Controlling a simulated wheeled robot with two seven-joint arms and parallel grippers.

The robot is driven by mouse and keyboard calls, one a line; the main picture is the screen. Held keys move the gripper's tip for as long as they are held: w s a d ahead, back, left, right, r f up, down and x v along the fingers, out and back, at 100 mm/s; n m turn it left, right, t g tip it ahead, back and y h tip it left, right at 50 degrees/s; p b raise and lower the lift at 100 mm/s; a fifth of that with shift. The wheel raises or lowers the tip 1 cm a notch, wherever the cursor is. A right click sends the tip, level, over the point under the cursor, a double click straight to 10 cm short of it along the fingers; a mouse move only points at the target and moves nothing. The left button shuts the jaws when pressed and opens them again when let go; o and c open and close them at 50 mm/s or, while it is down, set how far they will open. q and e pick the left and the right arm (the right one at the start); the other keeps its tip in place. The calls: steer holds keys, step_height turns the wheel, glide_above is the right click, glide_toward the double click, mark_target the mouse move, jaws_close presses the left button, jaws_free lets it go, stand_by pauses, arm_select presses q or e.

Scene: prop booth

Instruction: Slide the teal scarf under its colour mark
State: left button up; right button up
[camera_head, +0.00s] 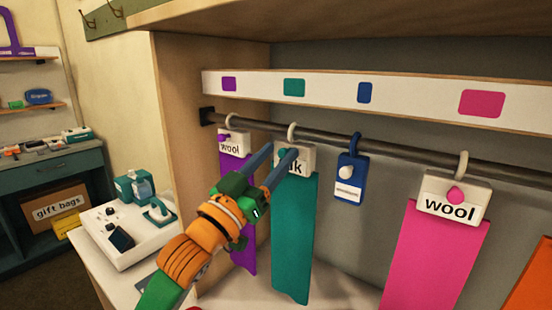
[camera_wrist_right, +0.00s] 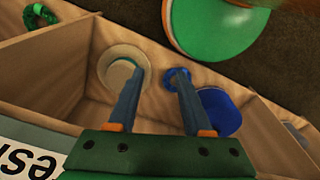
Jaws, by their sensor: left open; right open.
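The teal scarf (camera_head: 293,240) hangs from the rail by a white hook and a tag; the tag's lettering is partly hidden by my left gripper. In the head view its hook (camera_head: 291,130) is almost directly below the teal colour mark (camera_head: 294,87) on the white strip. My left gripper (camera_head: 279,152) is open, with its fingertips at the tag of the teal scarf, around or just in front of its knob; I cannot tell whether they touch. My right gripper (camera_wrist_right: 158,74) is open and shows only in the right wrist view, with nothing between its fingers.
A purple scarf (camera_head: 249,258) hangs left of the teal one, partly behind my left arm. A blue tag (camera_head: 350,180) and a pink scarf (camera_head: 435,255) hang to its right. Below my right gripper are a beige hat (camera_wrist_right: 115,75) and a blue oval object (camera_wrist_right: 220,112) in a wooden compartment.

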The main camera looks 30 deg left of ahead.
arm_select(q)
steer(key=shift+s+d+r, duration=0.1)
steer(key=shift+s+d, duration=0.05)
steer(key=shift+d, duration=0.3)
steer(key=shift+s+f+b, duration=0.2)
steer(key=shift+s+b, duration=0.05)
steer(key=shift+b, duration=0.05)
steer(key=b+v, duration=0.6)
steer(key=b, duration=0.1)
steer(key=shift+s+a, duration=0.15)
